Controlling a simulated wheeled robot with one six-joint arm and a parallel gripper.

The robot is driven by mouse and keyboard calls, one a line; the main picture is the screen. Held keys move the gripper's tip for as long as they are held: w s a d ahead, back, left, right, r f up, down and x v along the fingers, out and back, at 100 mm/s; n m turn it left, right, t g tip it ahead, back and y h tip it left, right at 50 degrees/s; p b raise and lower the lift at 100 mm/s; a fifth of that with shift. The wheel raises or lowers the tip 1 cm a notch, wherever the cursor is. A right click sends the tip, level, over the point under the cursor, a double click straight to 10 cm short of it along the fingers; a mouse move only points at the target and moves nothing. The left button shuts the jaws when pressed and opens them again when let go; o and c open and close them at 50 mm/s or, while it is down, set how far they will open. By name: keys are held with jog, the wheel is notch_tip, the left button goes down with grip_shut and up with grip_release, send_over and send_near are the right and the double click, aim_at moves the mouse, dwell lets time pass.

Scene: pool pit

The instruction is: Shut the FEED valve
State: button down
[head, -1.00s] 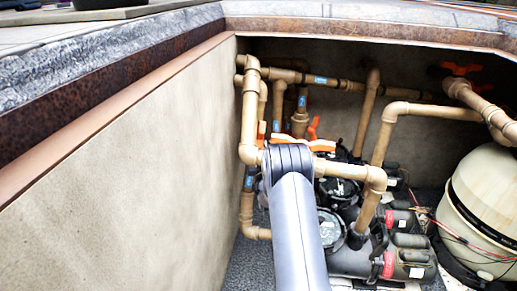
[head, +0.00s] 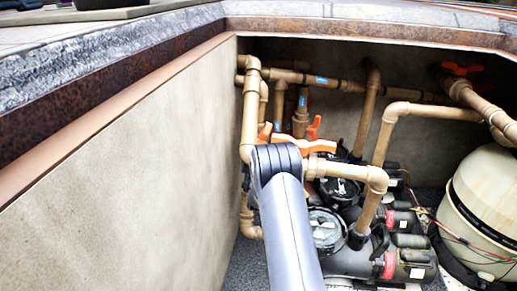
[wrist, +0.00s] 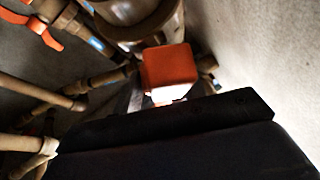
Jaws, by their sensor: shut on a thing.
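An orange valve handle (head: 312,146) shows in the head view just beyond my arm's grey joint, among the tan pipes. In the wrist view, an orange handle end (wrist: 168,70) stands right at the front of my gripper (wrist: 160,98). My gripper is shut on this orange handle, with only slivers of its fingers visible beside it. The dark gripper body fills the bottom of the wrist view. In the head view my arm hides the gripper. No FEED label is readable, so I cannot tell which valve it marks.
Another orange handle (head: 460,69) sits at the back right. Dark pumps (head: 350,255) and a cream tank (head: 482,205) fill the right side. The pit wall (head: 140,165) closes the left. An upright tan pipe (head: 250,105) stands close to my arm.

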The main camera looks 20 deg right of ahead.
jog(key=shift+f, duration=0.1)
jog(key=c, duration=0.9)
grip_release()
jog(key=shift+o, duration=0.2)
jog(key=p+v, duration=0.3)
jog(key=v, duration=0.8)
